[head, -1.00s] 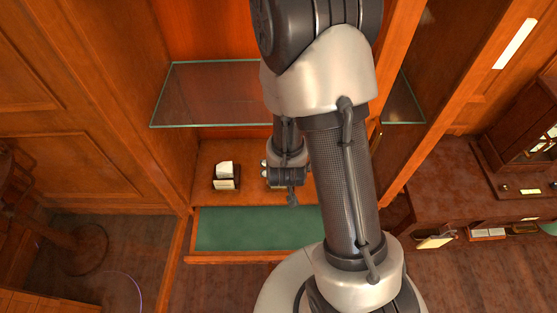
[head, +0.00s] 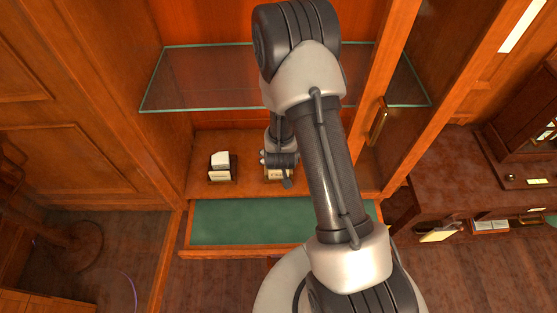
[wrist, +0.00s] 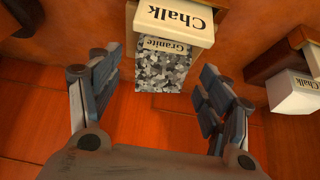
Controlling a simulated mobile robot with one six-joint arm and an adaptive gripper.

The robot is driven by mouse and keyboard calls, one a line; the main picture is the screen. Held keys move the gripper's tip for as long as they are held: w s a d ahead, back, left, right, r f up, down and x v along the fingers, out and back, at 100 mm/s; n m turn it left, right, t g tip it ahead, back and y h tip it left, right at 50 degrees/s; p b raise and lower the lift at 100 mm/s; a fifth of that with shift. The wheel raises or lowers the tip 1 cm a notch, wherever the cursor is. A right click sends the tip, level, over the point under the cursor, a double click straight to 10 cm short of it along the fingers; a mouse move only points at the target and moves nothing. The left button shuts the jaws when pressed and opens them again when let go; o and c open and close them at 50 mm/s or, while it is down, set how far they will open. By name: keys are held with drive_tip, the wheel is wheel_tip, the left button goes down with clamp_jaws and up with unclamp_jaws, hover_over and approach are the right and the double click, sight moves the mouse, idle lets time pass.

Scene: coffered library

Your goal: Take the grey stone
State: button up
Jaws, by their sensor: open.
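In the wrist view a grey, black and white speckled stone block (wrist: 165,70) carries the word "Granite" on its upper edge. It sits against a cream plate (wrist: 175,20) that reads "Chalk". My gripper (wrist: 158,78) is open, with one finger on each side of the stone and a gap visible on both sides. In the head view my gripper (head: 281,163) is low inside the cabinet, above its floor. The stone cannot be made out there; a small cream plate (head: 276,176) shows beneath the gripper.
A white block in a dark holder (head: 222,167) stands left of my gripper; a white block by another "Chalk" plate (wrist: 296,92) shows at right in the wrist view. A glass shelf (head: 200,78) is above. A green-lined drawer (head: 235,222) is pulled out in front.

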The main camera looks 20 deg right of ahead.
drive_tip(key=shift+x, duration=0.85)
drive_tip(key=shift+c, duration=0.2)
drive_tip(key=c, duration=1.3)
